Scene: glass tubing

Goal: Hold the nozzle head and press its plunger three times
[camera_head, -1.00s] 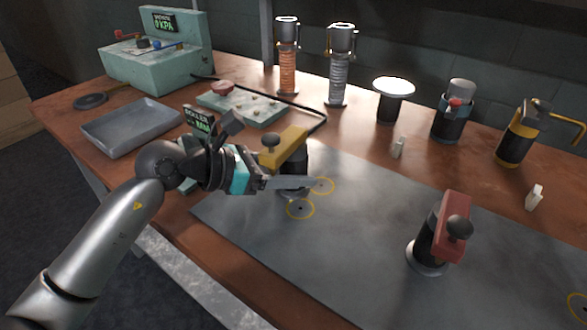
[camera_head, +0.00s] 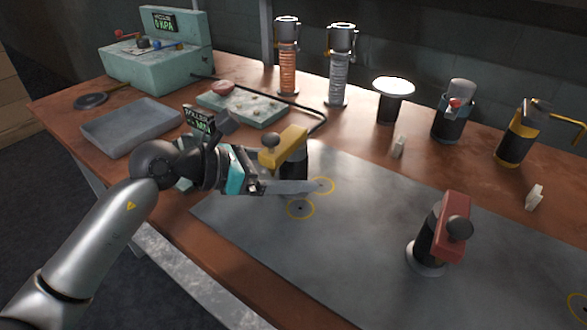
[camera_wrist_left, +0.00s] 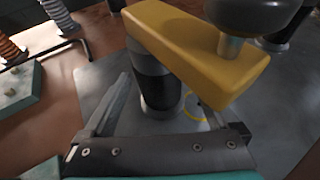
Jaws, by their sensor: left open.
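A yellow nozzle head (camera_head: 284,149) with a dark round plunger knob (camera_head: 270,140) sits on an upright black body (camera_head: 295,164) on the grey mat. My left gripper (camera_head: 304,187) is open and low beside this body. In the left wrist view, the gripper (camera_wrist_left: 165,92) has one finger on each side of the black body (camera_wrist_left: 153,78), with the yellow head (camera_wrist_left: 190,48) and knob (camera_wrist_left: 250,14) above. I cannot tell whether the fingers touch it. A similar red head (camera_head: 453,228) with a dark knob (camera_head: 459,228) stands farther right. My right gripper is not in view.
The grey mat (camera_head: 350,250) is bare between the two devices, with yellow rings (camera_head: 300,209) marked near the gripper. A grey tray (camera_head: 132,128) and a small boiler display (camera_head: 199,121) are to the left. Tubes, canisters and a white-topped stand (camera_head: 393,88) line the back.

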